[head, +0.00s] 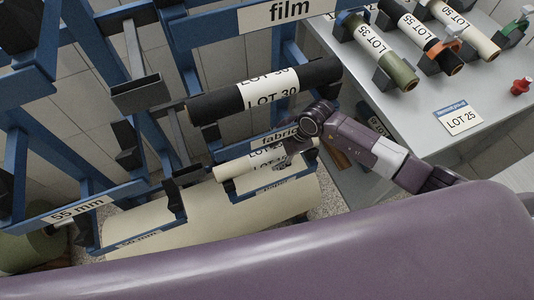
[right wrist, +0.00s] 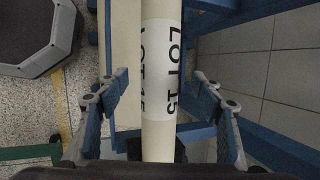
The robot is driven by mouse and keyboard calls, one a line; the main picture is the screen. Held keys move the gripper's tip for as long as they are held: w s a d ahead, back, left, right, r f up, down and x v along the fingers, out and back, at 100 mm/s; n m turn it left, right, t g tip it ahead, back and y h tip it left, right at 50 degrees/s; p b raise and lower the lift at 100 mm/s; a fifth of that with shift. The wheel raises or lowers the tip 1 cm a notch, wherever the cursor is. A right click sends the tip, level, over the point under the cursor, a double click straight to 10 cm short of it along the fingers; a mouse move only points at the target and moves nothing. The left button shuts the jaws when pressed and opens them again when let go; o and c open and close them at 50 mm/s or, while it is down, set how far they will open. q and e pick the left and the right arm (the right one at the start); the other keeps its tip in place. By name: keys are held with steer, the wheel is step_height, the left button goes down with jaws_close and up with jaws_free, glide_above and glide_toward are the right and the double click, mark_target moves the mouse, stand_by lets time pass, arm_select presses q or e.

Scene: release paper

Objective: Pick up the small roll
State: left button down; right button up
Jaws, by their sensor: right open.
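The small roll (head: 232,168) is cream with a white label band. It lies across blue rack arms below a black roll in the head view. In the right wrist view the small roll (right wrist: 157,135) runs upright through the middle, and its label reads LOT 15. My right gripper (head: 292,152) is at the roll's right part in the head view. Its open fingers (right wrist: 160,95) stand on either side of the roll in the right wrist view, with a gap on both sides. The gripper hides part of the label in the head view. My left gripper is not in view.
A black LOT 30 roll (head: 212,103) lies close above, under a film sign (head: 290,10). A large cream roll (head: 160,220) lies below. Blue rack posts (head: 95,60) stand left. A grey table (head: 480,90) with several rolls and a LOT 25 card (head: 463,120) is right.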

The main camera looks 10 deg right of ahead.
mark_target(271, 153)
steer(key=shift+x, duration=1.75)
steer(key=c, duration=1.6)
steer(key=shift+r, duration=0.1)
steer(key=shift+c, duration=0.3)
steer(key=shift+w, duration=0.1)
